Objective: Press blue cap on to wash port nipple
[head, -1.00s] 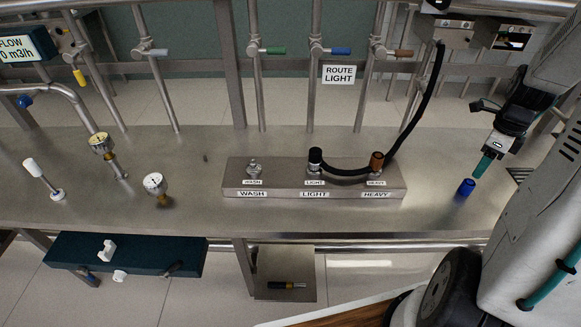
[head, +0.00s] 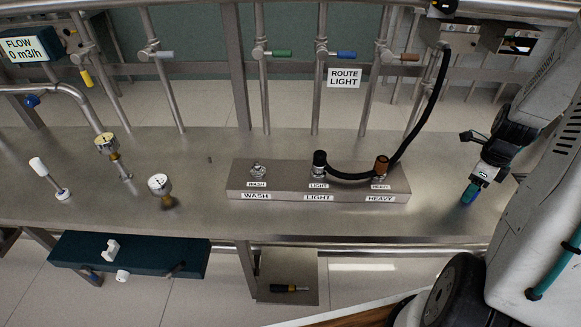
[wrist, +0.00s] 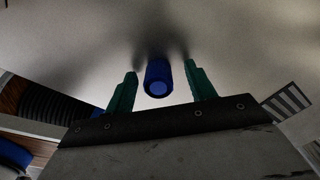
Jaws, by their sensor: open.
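The blue cap (wrist: 158,78) stands on the steel bench between the two green fingers of my gripper (wrist: 160,90) in the wrist view. The fingers are open, with a gap on each side of the cap. In the head view my gripper (head: 470,192) points down at the bench's right side, and the cap (head: 467,199) is partly hidden by the fingers. The wash port nipple (head: 257,170) is bare metal, at the left end of the steel port block (head: 290,194), above the WASH label.
A black fitting (head: 319,160) stands on the light port. Gauges (head: 160,184) and a white-handled valve (head: 40,166) are at left. The bench between block and gripper is clear.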

